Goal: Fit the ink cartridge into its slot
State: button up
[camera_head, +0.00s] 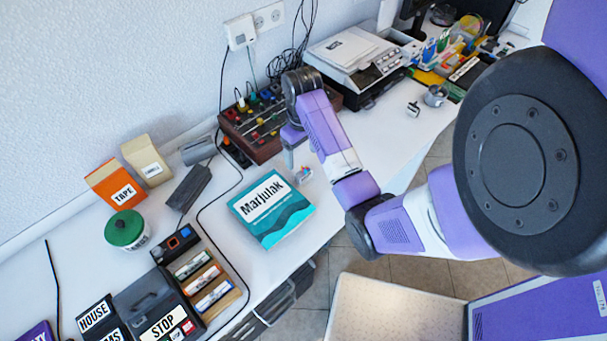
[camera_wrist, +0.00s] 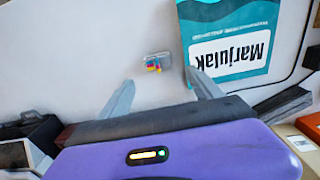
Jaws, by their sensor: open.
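The ink cartridge (camera_head: 304,174) is a small clear piece with coloured parts. It lies on the white table just right of the teal book in the head view. In the wrist view the cartridge (camera_wrist: 153,62) lies ahead of the fingertips, roughly in line with the gap between them. My gripper (camera_head: 289,157) is over the table near the cartridge, and in the wrist view my gripper (camera_wrist: 163,90) is open and empty. A white printer (camera_head: 352,50) stands at the back right. I cannot make out its cartridge slot.
A teal book (camera_head: 271,209) lies left of the cartridge; the book (camera_wrist: 222,40) is close to one finger in the wrist view. A brown box with coloured knobs (camera_head: 262,125) stands behind my gripper. Black cables cross the table. White table shows bare right of the cartridge.

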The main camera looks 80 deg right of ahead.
aim_at(303, 168)
jog(key=shift+s+f+p, duration=0.15)
jog(key=shift+f+p, duration=0.15)
jog(key=shift+f, duration=1.6)
jog(key=shift+s+f+p, duration=0.1)
jog(key=shift+f+p, duration=0.2)
jog(key=shift+f, duration=1.6)
jog(key=c, duration=1.6)
jog(key=shift+r, duration=0.15)
